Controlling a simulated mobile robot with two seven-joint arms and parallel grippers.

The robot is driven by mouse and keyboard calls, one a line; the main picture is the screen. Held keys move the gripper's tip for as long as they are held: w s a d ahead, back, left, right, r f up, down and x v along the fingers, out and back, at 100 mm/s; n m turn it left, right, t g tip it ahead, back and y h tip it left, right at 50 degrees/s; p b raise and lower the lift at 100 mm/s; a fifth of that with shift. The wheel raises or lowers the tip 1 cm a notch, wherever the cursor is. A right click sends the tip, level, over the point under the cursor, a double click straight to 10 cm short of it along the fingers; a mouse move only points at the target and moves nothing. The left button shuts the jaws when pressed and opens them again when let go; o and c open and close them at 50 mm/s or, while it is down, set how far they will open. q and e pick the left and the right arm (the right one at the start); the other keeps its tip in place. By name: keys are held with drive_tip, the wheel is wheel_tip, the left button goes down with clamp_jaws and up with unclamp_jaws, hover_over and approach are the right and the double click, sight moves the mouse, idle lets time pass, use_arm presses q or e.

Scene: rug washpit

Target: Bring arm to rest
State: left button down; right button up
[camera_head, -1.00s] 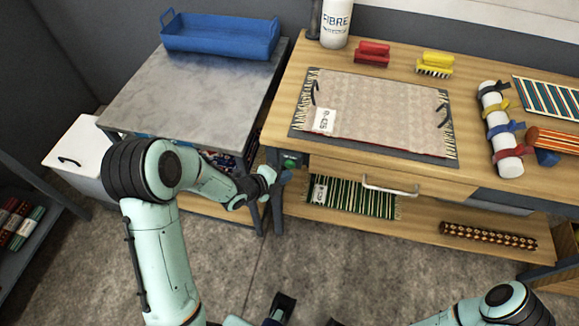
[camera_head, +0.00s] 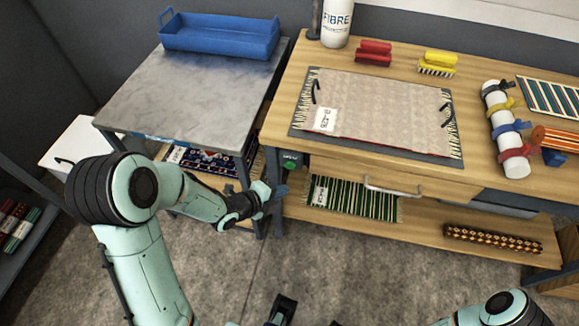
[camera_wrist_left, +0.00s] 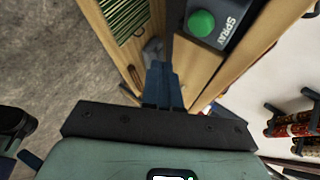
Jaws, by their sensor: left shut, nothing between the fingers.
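My left arm (camera_head: 140,200) comes in from the left in the head view. Its gripper (camera_head: 276,193) is shut and empty, in front of the leg between the grey-topped table and the wooden bench. In the left wrist view the shut fingers (camera_wrist_left: 160,85) point toward the bench's lower part, near a green spray button (camera_wrist_left: 201,23). That button also shows in the head view (camera_head: 290,162). I cannot tell whether the fingers touch the bench.
The wooden bench (camera_head: 390,55) carries a beige rug (camera_head: 380,112), two brushes and a strapped white roll (camera_head: 505,130). A drawer handle (camera_head: 392,187) juts out at its front. A blue tray (camera_head: 220,36) stands on the grey table (camera_head: 185,95). Floor in front is clear.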

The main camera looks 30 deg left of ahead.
use_arm(q)
drive_tip(key=shift+f, duration=0.1)
